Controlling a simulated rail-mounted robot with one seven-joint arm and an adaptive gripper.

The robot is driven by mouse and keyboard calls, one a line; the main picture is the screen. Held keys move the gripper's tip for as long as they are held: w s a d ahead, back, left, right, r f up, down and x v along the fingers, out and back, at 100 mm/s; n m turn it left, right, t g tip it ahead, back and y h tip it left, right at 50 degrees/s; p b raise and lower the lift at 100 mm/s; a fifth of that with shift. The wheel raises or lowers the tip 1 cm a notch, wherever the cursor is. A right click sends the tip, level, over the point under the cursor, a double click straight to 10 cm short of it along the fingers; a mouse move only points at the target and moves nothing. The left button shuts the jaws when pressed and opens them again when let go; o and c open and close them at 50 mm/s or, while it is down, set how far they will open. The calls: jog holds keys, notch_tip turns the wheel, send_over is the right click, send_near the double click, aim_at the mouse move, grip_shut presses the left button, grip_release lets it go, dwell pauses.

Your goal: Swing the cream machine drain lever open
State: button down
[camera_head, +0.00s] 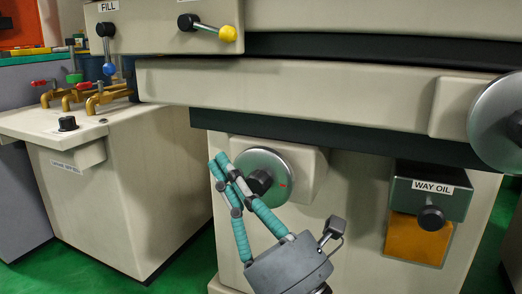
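The cream machine (290,90) fills most of the camera_head view. A lever with a yellow knob (227,33) sits on its upper panel, its rod pointing right and slightly down from a black hub. To its left, under a FILL label, a lever with a blue knob (109,69) hangs straight down. No drain label is readable, so I cannot tell for certain which lever is the drain. My gripper (219,162) is below both levers, in front of a round handwheel.
The grey handwheel (281,160) is partly behind my fingers. Another large wheel (498,122) is at right, above a WAY OIL box (430,192). A cream cabinet (119,215) with brass taps (87,96) stands at left. A projecting ledge separates my gripper from the upper panel.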

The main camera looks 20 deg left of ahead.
jog(key=d+r+m+t, duration=0.3)
jog(key=m, duration=0.1)
jog(key=p, duration=0.5)
send_near(207, 28)
jog(key=shift+w+a+r+y, duration=0.15)
jog(key=shift+w+a+r, duration=0.2)
jog(key=shift+w+a, duration=0.25)
jog(key=shift+w+a+r+y, duration=0.15)
jog(key=shift+w+a+r, duration=0.25)
jog(key=shift+a, duration=0.2)
